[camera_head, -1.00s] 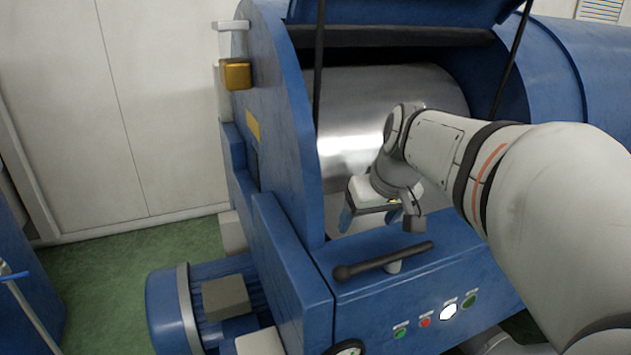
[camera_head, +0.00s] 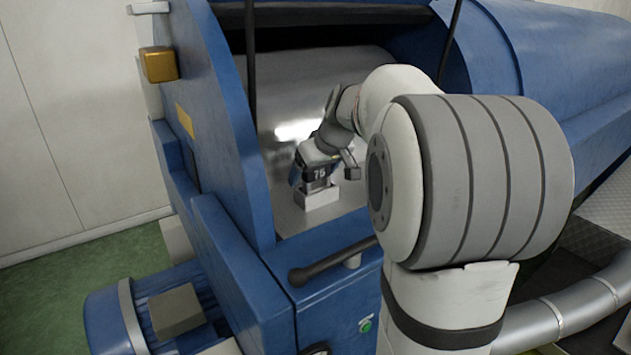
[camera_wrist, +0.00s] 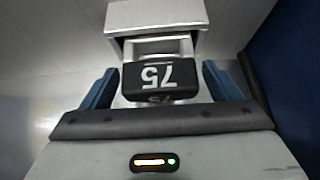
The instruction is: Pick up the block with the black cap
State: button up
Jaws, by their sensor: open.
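The block (camera_head: 317,194) is a pale metal piece with a black cap (camera_head: 318,172) marked "75". It stands on the metal surface inside the open blue machine. In the wrist view the black cap (camera_wrist: 160,78) sits between the blue fingers, with the pale block body (camera_wrist: 156,17) beyond it. My gripper (camera_head: 311,178) is open around the cap, one finger on each side. In the wrist view my gripper (camera_wrist: 160,88) shows a gap between each finger and the cap. Part of the block is hidden by my gripper in the head view.
The blue machine housing (camera_head: 225,150) surrounds the opening, with a blue wall close on the right of the wrist view (camera_wrist: 300,75). A dark lever (camera_head: 333,262) lies along the front edge. Dark struts (camera_head: 250,60) rise at the opening.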

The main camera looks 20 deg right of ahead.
jog(key=shift+c, duration=0.2)
jog(key=c, duration=1)
jog(key=shift+c, duration=0.8)
jog(key=shift+r, duration=0.15)
